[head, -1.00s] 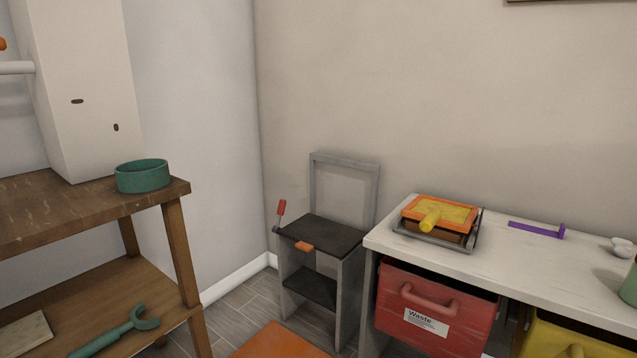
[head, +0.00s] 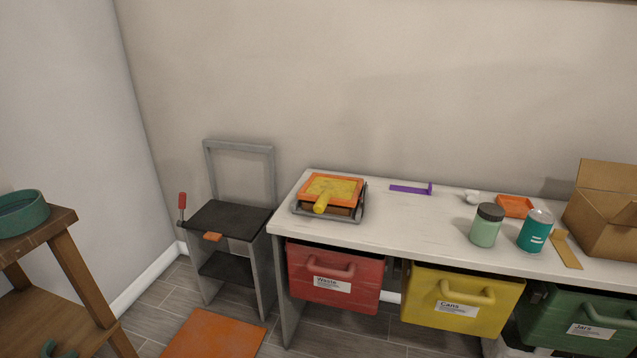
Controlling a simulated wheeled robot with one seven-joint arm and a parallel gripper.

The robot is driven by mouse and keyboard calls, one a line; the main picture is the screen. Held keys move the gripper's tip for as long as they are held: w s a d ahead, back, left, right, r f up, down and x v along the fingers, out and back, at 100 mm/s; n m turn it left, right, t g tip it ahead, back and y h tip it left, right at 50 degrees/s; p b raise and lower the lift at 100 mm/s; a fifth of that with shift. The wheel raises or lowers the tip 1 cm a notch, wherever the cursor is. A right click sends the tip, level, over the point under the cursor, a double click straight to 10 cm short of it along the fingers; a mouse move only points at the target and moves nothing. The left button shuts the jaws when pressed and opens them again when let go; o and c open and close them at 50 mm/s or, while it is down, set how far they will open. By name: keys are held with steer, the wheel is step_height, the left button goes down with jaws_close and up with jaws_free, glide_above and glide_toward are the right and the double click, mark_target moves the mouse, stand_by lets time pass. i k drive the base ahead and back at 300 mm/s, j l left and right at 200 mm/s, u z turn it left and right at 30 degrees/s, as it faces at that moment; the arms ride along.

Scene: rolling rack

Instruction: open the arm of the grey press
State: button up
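No press is labelled. On the left end of the white table (head: 390,214) lies a low device with a grey frame (head: 358,217), an orange-rimmed yellow panel (head: 341,187) and a yellow handle (head: 321,203). It looks like a folded press, its panel lying nearly flat. Left of the table stands a grey stand (head: 252,280) with a black top (head: 232,219), an upright grey frame (head: 240,148) behind and a red-handled lever (head: 182,201) at its left. I cannot tell for certain which is the grey press. My gripper is not in view.
Red (head: 334,271), yellow (head: 462,299) and green (head: 577,317) bins sit under the table. A purple tool (head: 410,189), jars (head: 486,226) and a cardboard box (head: 605,215) are on it. A wooden shelf (head: 65,228) is at left. An orange mat (head: 213,334) lies on the floor.

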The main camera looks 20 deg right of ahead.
mark_target(324, 189)
steer(key=i+l, duration=0.15)
steer(key=i, duration=0.45)
steer(key=i+l, duration=0.2)
steer(key=i, duration=0.35)
